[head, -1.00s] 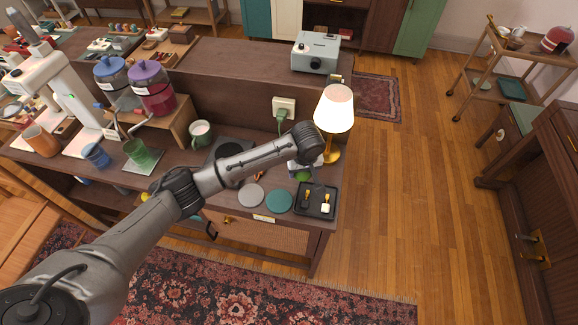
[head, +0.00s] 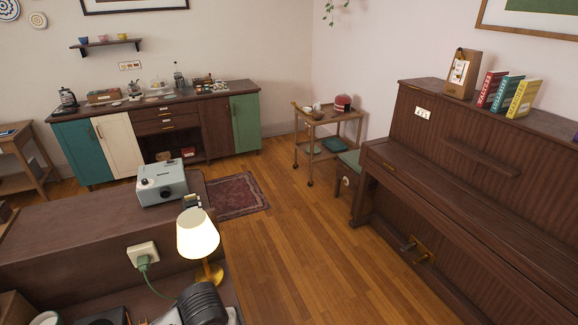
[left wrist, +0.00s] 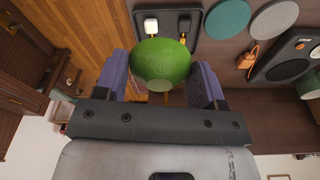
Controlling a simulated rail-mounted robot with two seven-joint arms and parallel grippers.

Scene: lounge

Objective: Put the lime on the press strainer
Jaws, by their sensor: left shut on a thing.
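The green lime (left wrist: 161,64) is between the two purple-padded fingers of my left gripper (left wrist: 163,84) in the left wrist view. The gripper is shut on it, with a finger touching each side. In the head view only a dark ribbed part of my left arm shows at the bottom edge, by the lit lamp; the lime is out of sight there. I cannot make out the press strainer in either view. My right gripper is not in view.
The lit lamp (head: 197,235) and projector (head: 162,183) stand on the near console. Beyond the lime are a black tray (left wrist: 140,33), a teal disc (left wrist: 227,18) and a grey disc (left wrist: 273,20). A sideboard (head: 190,100), trolley (head: 327,119) and piano (head: 440,170) stand farther off.

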